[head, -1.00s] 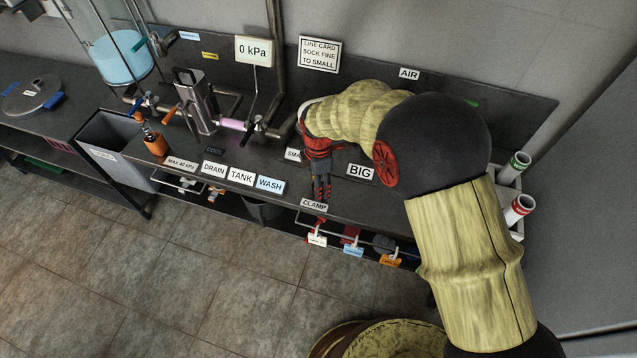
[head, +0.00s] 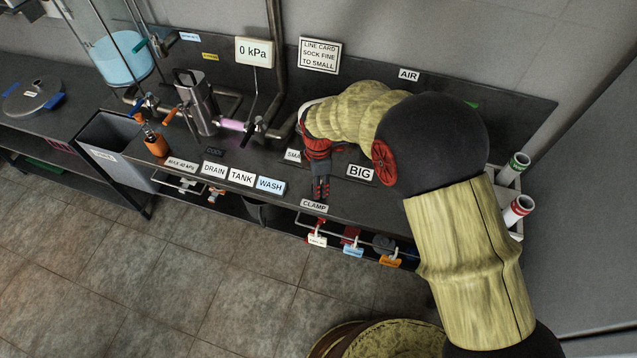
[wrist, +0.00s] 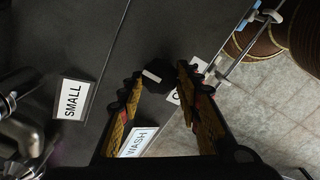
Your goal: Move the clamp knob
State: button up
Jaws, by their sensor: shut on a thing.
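The clamp knob (wrist: 158,78) is a dark, lobed knob with a pale mark on its top, seen at the centre of the wrist view. My gripper (wrist: 158,82) has one finger on each side of it and is shut on it. In the head view my gripper (head: 321,192) points down at the bench's front edge, just behind the CLAMP label (head: 314,206). There the fingers hide the knob.
The SMALL label (wrist: 72,99) and the WASH label (wrist: 139,142) lie near my fingers. A rail with hanging tags (head: 353,250) runs below the bench's front edge. A metal canister (head: 197,103) and piping stand to the left. A BIG label (head: 360,172) lies right of my gripper.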

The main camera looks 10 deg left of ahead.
jog(key=m+p, duration=0.2)
jog(key=shift+r+m, duration=0.15)
jog(key=shift+m, duration=0.25)
jog(key=m+p, duration=0.2)
jog(key=m, duration=0.2)
jog(key=shift+m, duration=0.3)
jog(key=m+p, duration=0.2)
jog(key=m, duration=0.4)
jog(key=shift+w+m, duration=0.1)
jog(key=shift+m, duration=0.3)
jog(key=o, duration=1.2)
jog(key=shift+c, duration=0.2)
notch_tip(320, 180, up, 12)
